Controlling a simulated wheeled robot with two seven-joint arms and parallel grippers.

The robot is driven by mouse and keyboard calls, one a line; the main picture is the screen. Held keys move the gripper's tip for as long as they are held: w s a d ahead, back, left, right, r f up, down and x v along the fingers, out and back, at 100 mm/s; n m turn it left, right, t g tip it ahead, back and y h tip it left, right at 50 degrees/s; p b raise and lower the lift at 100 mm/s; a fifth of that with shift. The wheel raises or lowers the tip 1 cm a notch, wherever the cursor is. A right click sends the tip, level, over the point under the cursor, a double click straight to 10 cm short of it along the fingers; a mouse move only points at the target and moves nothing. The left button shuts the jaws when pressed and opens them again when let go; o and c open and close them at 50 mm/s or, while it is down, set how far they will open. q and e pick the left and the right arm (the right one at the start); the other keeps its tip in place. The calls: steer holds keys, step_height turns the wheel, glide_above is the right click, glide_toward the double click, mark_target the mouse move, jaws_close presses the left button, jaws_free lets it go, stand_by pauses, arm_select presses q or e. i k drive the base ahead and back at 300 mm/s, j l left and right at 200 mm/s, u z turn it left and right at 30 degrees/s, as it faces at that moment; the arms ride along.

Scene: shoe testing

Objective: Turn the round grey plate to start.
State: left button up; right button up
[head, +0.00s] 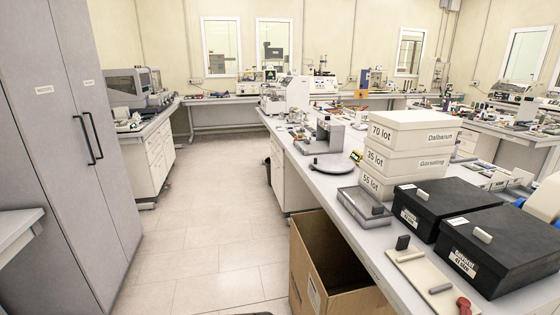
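A round grey plate (332,165) lies flat near the left edge of the long bench on the right. A small grey metal device (327,138) stands just behind it. Neither of my grippers is in the head view, so nothing is seen touching the plate.
White lot boxes (405,165) are stacked to the right of the plate, with black boxes (495,245) nearer. A grey device (362,208) sits in front. An open cardboard box (308,262) stands on the floor beside the bench (325,190). Tall grey cabinets (60,130) stand left; the aisle floor (215,220) is clear.

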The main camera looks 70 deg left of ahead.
mark_target(326, 163)
steer(key=u, duration=1.9)
steer(key=z, duration=0.4)
steer(key=i+j+z, duration=0.2)
steer(key=j+z, duration=0.25)
steer(key=i+j+z, duration=0.1)
steer(key=j+z, duration=0.3)
steer(key=i+j+z, duration=0.1)
steer(key=j+z, duration=0.35)
